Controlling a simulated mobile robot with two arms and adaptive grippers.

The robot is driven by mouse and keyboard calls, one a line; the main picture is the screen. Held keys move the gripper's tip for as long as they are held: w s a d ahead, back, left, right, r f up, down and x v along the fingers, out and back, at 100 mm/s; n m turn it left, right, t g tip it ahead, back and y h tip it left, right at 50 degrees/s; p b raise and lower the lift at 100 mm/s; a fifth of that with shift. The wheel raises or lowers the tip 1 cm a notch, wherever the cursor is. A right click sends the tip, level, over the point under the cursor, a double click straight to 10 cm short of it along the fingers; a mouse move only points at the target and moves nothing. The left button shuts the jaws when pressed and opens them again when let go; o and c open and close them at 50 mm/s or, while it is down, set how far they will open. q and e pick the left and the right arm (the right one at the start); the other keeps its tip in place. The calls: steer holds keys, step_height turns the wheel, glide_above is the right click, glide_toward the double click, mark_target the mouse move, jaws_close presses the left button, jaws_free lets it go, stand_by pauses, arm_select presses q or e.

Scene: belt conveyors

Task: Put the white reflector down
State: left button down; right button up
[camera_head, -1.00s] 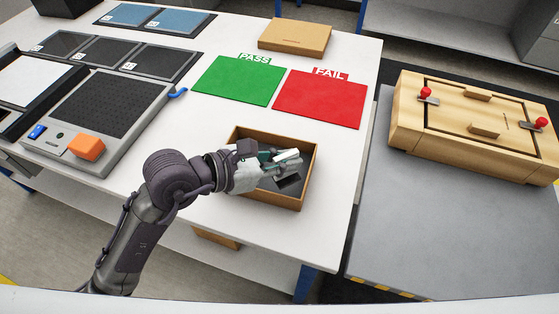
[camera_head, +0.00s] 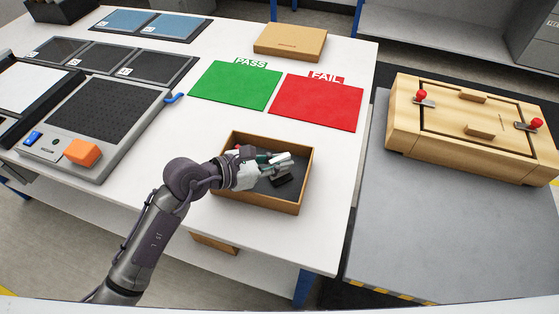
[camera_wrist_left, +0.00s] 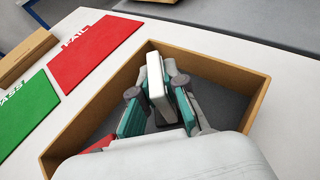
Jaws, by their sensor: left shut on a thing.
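The white reflector (camera_wrist_left: 158,76) is a small pale block with a dark side, standing upright between the teal-padded fingers of my left gripper (camera_wrist_left: 158,98) in the left wrist view. In the head view, the left gripper (camera_head: 279,166) is over the inside of an open brown box (camera_head: 300,208), shut on the reflector (camera_head: 281,158). A dark piece (camera_head: 283,180) shows just below the fingers. I cannot tell whether the reflector touches the box floor. My right gripper is not in view.
A green PASS mat (camera_head: 235,86) and a red FAIL mat (camera_head: 317,102) lie empty behind the box. A grey device with an orange button (camera_head: 82,152) stands at left. A wooden fixture with red-tipped clamps (camera_head: 475,125) stands at right. White table surface around the box is clear.

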arm_select(q)
steer(key=shift+f, duration=0.15)
steer(key=c, duration=1.5)
jaws_free()
steer(key=shift+a+r, duration=0.2)
steer(key=shift+r, duration=0.05)
steer(key=b+v, duration=0.1)
steer(key=v, duration=0.9)
steer(key=shift+s+a, duration=0.2)
steer(key=shift+a, duration=0.05)
steer(key=shift+s+a+r, duration=0.25)
steer(key=shift+a+r, duration=0.1)
steer(key=shift+a, duration=0.05)
